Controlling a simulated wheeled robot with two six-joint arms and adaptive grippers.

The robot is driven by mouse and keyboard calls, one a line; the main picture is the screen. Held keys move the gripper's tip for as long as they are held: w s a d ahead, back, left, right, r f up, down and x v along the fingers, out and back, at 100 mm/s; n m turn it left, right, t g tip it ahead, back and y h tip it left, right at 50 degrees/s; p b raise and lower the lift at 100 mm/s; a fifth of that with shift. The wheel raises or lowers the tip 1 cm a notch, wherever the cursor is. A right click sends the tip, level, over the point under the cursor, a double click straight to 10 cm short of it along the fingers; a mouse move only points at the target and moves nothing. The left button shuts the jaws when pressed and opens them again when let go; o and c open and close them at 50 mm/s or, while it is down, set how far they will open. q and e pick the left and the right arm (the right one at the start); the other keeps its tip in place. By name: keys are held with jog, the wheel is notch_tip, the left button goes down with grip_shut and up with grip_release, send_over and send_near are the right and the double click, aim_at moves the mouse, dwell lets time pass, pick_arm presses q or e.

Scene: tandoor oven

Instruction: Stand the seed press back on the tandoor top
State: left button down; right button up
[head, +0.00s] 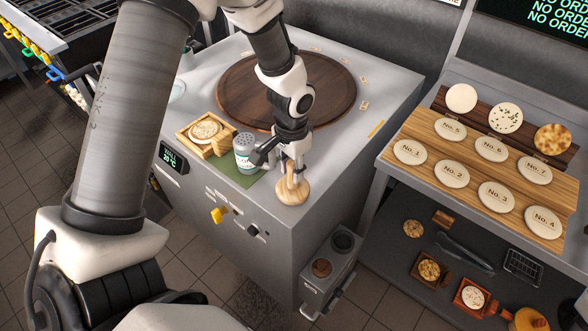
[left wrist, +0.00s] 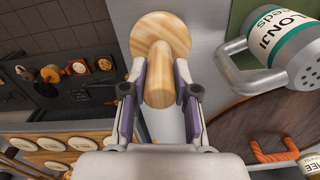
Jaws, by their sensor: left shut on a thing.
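The wooden seed press (head: 292,190) has a round disc and a handle, and it is at the front right corner of the grey tandoor top (head: 335,150). My left gripper (head: 291,168) comes down from above and is shut on the press's handle. In the left wrist view the handle of the press (left wrist: 158,75) lies between the two fingers of the gripper (left wrist: 159,95), with the disc beyond the fingertips. The disc is low over the top; I cannot tell whether it touches. My right gripper is not in view.
A wooden tray (head: 190,138) holds a bread. A round dark wooden lid (head: 270,92) covers the middle. A counter with numbered discs (head: 410,152) stands right.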

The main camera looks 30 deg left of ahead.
pick_arm(q)
jog(key=shift+w+f, duration=0.2)
jog(key=c, duration=0.9)
grip_release()
jog(key=shift+a, duration=0.1)
jog(key=shift+s+r, duration=0.15)
jog(key=shift+s, duration=0.1)
jog(key=shift+w+r, duration=0.2)
jog(key=shift+r, duration=0.2)
notch_tip(320, 180, up, 11)
jog(key=shift+s+f+b, duration=0.1)
jog(key=shift+s+b, duration=0.05)
jog(key=shift+b, duration=0.95)
jog(key=shift+r, duration=0.25)
